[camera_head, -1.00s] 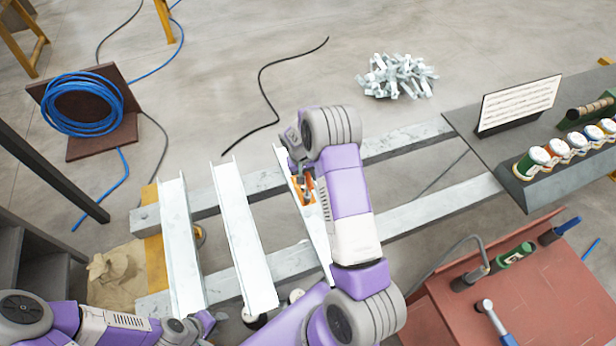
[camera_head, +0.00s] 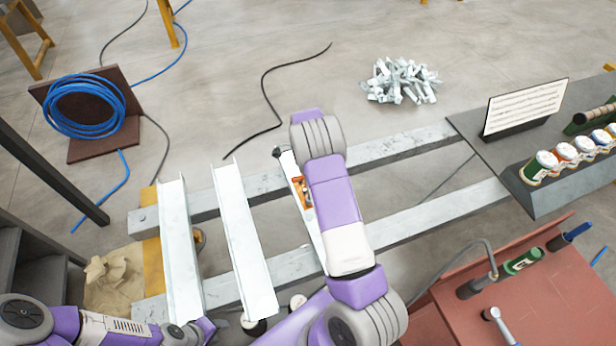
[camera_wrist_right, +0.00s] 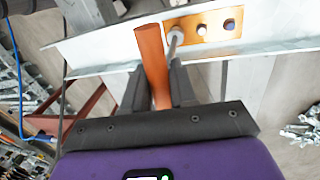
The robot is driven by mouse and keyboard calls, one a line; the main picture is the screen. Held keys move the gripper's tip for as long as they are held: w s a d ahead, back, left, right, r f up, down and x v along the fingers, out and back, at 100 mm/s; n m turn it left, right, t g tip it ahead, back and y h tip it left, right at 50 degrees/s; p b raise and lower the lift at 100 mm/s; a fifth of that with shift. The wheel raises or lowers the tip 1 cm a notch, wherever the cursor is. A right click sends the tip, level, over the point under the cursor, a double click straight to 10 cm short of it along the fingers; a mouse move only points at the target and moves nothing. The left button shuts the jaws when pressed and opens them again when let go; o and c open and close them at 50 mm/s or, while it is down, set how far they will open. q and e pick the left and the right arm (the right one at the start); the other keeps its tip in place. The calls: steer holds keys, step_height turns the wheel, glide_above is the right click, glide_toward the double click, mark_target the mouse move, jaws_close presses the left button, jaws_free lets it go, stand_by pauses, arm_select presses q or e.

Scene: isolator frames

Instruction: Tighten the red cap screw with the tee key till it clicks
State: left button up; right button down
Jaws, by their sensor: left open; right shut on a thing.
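My right gripper (camera_wrist_right: 160,88) is shut on an orange bar, which I take to be the tee key (camera_wrist_right: 152,60), in the right wrist view. A grey shaft (camera_wrist_right: 173,44) beside the bar meets an orange plate (camera_wrist_right: 210,27) on a pale steel channel (camera_wrist_right: 100,42). I cannot tell whether the shaft belongs to the key. No red cap screw can be made out clearly. In the head view the orange plate (camera_head: 303,190) shows beside my right arm, which hides the right gripper. My left gripper (camera_head: 192,332) is open and empty at the bottom left, near the nearest channel end.
Two more channels (camera_head: 243,235) (camera_head: 178,240) lie across two long rails (camera_head: 420,140). A dark bench (camera_head: 520,180) with several jars stands right. A red tool stand (camera_head: 540,300) is at the lower right. Blue hose (camera_head: 85,105) lies coiled at left.

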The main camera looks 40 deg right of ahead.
steer(key=shift+m, duration=0.4)
steer(key=shift+r, duration=0.1)
steer(key=shift+r+p, duration=0.75)
steer(key=shift+r, duration=0.25)
